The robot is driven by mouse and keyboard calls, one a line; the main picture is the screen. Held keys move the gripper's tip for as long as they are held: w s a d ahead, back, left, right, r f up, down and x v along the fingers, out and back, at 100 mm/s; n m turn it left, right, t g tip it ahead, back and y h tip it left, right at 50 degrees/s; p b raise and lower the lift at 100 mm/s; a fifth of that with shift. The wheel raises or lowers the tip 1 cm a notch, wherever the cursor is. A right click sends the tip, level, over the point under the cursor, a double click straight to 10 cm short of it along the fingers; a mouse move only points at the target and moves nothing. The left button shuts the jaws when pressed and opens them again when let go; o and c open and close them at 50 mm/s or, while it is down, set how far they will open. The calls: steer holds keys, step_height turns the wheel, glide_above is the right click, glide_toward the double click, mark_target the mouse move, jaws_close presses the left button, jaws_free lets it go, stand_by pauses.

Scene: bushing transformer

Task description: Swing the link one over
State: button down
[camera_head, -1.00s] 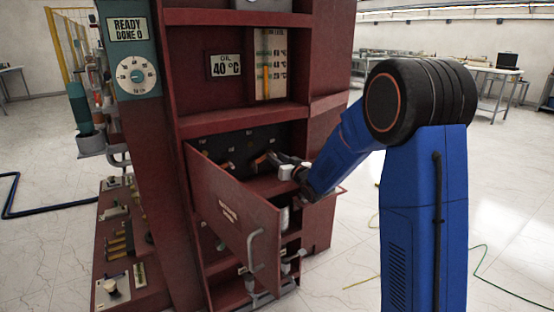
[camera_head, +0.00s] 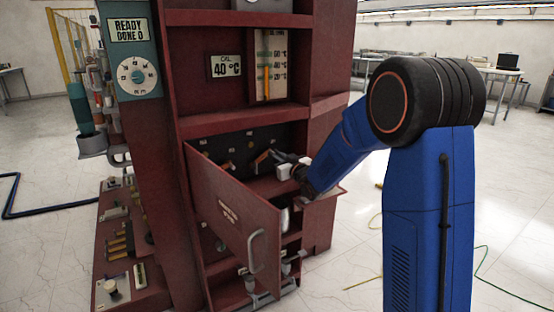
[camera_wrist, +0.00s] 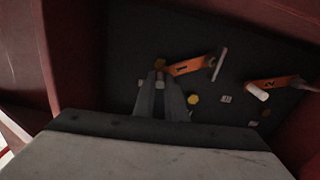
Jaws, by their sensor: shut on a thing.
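Link one, an orange bar marked 1 (camera_wrist: 190,66), shows in the wrist view against the dark panel (camera_wrist: 135,40). A grey crosspiece stands at its right end. My gripper (camera_wrist: 161,80) is at its left end, shut on what looks like the pale handle of link one; the fingers hide most of it. In the head view my gripper (camera_head: 280,160) reaches into the recess above the hinged door, and an orange link (camera_head: 262,158) shows just left of it.
A second orange link (camera_wrist: 272,85) with a pale handle (camera_wrist: 256,92) lies to the right in the wrist view. A yellow bolt (camera_wrist: 193,99) is beside my fingers. The red open door (camera_head: 230,205) stands below my arm. Red recess walls are close on both sides.

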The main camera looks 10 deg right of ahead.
steer(key=s+a+r+n, duration=0.2)
steer(key=a+r+n, duration=0.2)
steer(key=a+n, duration=0.3)
steer(key=shift+s+a+r+n, duration=0.2)
steer(key=shift+r+n, duration=0.05)
steer(key=shift+n, duration=2.25)
steer(key=c, duration=1.8)
jaws_free()
steer(key=shift+a, duration=0.1)
steer(key=shift+s, duration=0.1)
steer(key=v, duration=1.7)
steer(key=shift+s, duration=0.1)
